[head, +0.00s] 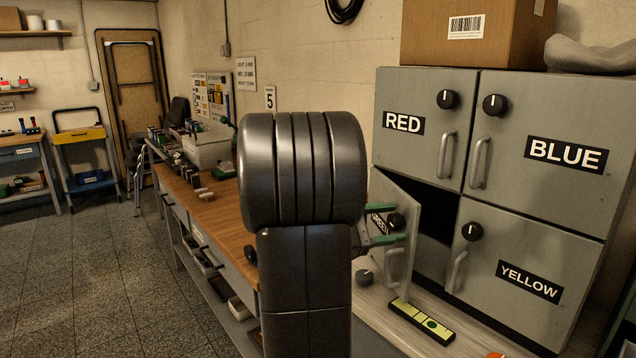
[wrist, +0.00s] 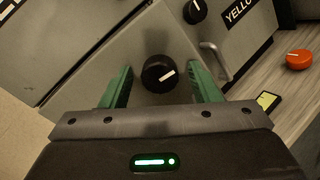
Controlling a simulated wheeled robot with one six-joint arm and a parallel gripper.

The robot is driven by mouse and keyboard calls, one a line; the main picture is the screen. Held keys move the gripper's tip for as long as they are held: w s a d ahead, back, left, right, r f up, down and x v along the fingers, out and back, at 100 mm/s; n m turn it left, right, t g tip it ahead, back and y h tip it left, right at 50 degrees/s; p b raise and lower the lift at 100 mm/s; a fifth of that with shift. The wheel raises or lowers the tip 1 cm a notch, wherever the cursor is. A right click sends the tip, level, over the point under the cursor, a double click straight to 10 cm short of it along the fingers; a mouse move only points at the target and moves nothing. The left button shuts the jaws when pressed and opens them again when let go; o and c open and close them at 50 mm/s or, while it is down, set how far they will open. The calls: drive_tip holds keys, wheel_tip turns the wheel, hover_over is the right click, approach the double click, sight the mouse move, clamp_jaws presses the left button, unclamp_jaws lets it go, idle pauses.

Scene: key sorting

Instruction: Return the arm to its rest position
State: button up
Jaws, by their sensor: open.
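In the wrist view the two fingers (wrist: 162,88) show on either side of a black knob (wrist: 160,73) with a white mark, and nothing is gripped. My arm hides part of the bench and wall.
The RED (head: 425,150), BLUE (head: 560,180) and YELLOW (head: 540,270) doors look shut. A yellow-green strip (head: 425,322) lies on the bench below, near the open door. An orange knob-like piece (wrist: 299,60) lies on the bench. Open floor (head: 90,280) is at left.

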drive_tip(key=shift+n+p, duration=1.05)
drive_tip(key=shift+n, duration=0.15)
drive_tip(key=shift+s, duration=0.1)
